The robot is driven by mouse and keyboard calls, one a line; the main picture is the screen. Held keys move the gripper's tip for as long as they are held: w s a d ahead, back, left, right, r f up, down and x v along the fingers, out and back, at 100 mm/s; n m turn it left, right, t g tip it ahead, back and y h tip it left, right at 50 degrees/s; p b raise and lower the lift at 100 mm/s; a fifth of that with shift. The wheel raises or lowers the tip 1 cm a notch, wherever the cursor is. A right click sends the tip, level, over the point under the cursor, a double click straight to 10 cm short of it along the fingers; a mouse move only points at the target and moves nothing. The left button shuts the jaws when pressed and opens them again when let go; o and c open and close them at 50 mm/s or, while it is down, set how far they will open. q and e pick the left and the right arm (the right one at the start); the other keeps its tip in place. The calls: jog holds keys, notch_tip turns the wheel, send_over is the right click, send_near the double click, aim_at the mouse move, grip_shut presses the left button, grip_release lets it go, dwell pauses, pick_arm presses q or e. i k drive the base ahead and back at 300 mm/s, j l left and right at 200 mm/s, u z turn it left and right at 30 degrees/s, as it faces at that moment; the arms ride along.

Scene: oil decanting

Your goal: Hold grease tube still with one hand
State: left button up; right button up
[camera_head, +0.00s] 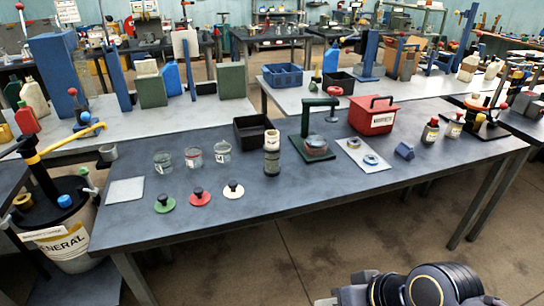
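No thing on the dark table shows clearly as a grease tube. A slim upright cylinder (271,160) with a pale label and dark lower part stands near the table's middle, in front of a black bin; I cannot tell whether it is the tube. A dark bottle with a red cap (430,132) and a smaller bottle (454,127) stand at the right. Nothing is touching any of them. A black part of my own arm shows at the bottom right, in front of the table. Neither gripper's fingers are in view.
Three glass jars (193,158) stand left of the cylinder, with green, red (200,199) and cream knobbed discs before them. A green stand (313,155), red toolbox (374,117) and white mat (377,174) lie rightward. A "GENERAL" drum (66,240) stands left. The front edge is clear.

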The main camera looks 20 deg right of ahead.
aim_at(271, 137)
jog(key=i+l+u, duration=0.1)
jog(key=l+u, duration=0.85)
jog(key=i+j, duration=0.05)
